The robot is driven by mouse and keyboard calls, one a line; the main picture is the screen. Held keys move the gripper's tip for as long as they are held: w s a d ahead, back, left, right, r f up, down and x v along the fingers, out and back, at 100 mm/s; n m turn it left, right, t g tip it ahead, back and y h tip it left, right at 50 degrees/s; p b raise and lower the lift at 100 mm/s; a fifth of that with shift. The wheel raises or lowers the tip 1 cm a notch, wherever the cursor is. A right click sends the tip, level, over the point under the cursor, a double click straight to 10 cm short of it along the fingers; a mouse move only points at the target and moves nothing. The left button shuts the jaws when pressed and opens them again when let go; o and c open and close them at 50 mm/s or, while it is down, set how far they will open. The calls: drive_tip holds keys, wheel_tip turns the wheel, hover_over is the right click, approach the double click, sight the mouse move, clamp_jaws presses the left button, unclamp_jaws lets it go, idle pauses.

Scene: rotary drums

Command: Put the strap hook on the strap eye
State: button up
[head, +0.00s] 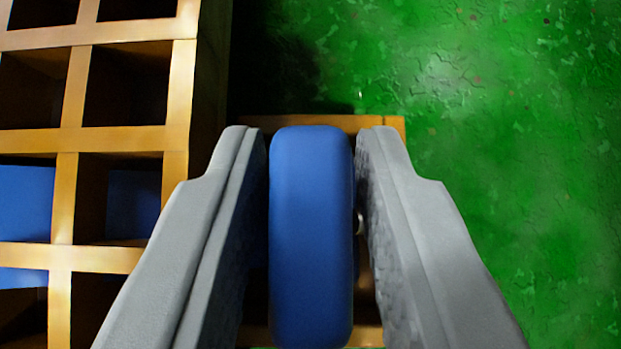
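My gripper (312,150) points down the view, with one grey finger on each side of a blue block (311,235). The block is long, with rounded corners, and runs from the fingertips to the bottom edge of the view. A thin dark gap shows between the block and each finger, so the gripper looks open around it. A small shiny knob (360,222) shows at the block's right side, near the right finger. I cannot make out a strap hook or a strap eye.
A yellow-brown wooden grid rack (128,139) stands at left; blue pieces (25,202) show in some openings. A low wooden frame (394,128) lies under my gripper. The right side is open green, mottled floor (520,140). Dark shadow lies between rack and floor at the top.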

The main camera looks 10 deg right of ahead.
drive_tip(key=v, duration=1.1)
drive_tip(key=shift+r, duration=0.2)
